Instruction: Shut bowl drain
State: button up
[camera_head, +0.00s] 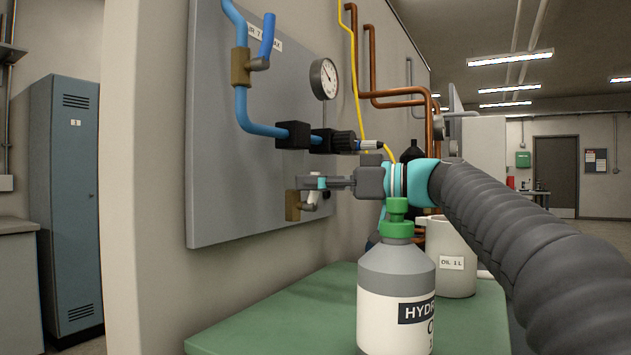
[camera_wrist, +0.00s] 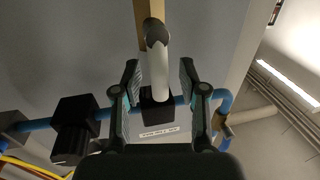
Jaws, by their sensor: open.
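In the head view a small brass fitting (camera_head: 292,206) with a pale lever (camera_head: 313,199) sits low on the grey panel; it looks like the drain, but no label shows this. My gripper (camera_head: 318,183) is at the lever and partly hides it. In the wrist view the pale, rounded lever (camera_wrist: 157,67) stands between the fingers of my open gripper (camera_wrist: 158,75), with a gap on each side. The brass part (camera_wrist: 148,10) is at its upper end. A clear bowl cannot be made out.
Above my gripper, a blue pipe (camera_head: 263,129) carries black blocks (camera_head: 292,135) and a knob (camera_head: 343,141). A gauge (camera_head: 324,79) and a blue-handled valve (camera_head: 267,37) are higher. A bottle (camera_head: 397,300) and an oil container (camera_head: 455,255) stand on the green bench (camera_head: 270,318) below.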

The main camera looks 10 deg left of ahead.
grip_shut()
jog(key=shift+w+m, duration=0.15)
jog(key=shift+m, duration=0.15)
jog(key=shift+w+d+f+m+t+y+b, duration=0.25)
jog(key=shift+w+f+m+t+b, duration=0.4)
jog(key=shift+m, duration=2.65)
jog(key=shift+w+d+f+m+t+y+b, duration=0.2)
jog(key=shift+w+f+m+t+b, duration=0.45)
jog(key=shift+m, duration=2.65)
jog(key=shift+w+d+f+m+t+y+b, duration=0.2)
jog(key=shift+w+f+m+t+b, duration=0.45)
jog(key=shift+m, duration=2.65)
jog(key=shift+s+f, duration=0.1)
jog(key=shift+f, duration=0.1)
